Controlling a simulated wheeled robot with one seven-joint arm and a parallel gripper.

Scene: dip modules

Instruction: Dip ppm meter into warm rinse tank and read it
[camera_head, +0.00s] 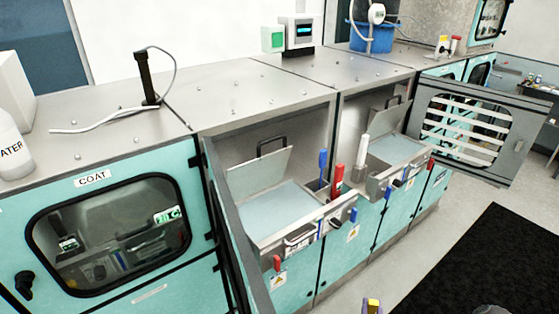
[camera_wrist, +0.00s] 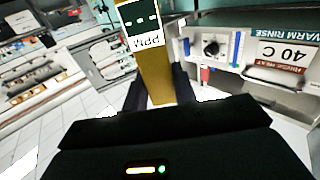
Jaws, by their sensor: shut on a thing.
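The ppm meter (camera_wrist: 156,75) is a yellow stick with a dark display and an upside-down "PPM" label, seen in the wrist view. My gripper (camera_wrist: 159,88) is shut on it, one dark finger on each side. A small yellow tip (camera_head: 372,306) at the bottom edge of the head view looks like the meter; its display cannot be read there. The warm rinse tank's front panel (camera_wrist: 270,70) is to the right of the meter in the wrist view, with a "WARM RINSE" strip and a "40 C" label. The meter is outside the tank. The tank's water is hidden in the wrist view.
Two open water baths show in the head view, a nearer one (camera_head: 275,212) and a farther one (camera_head: 397,148), each with a raised lid; their names are unreadable. An open door (camera_head: 468,132) stands at right. The floor around the black mat (camera_head: 490,262) is clear.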

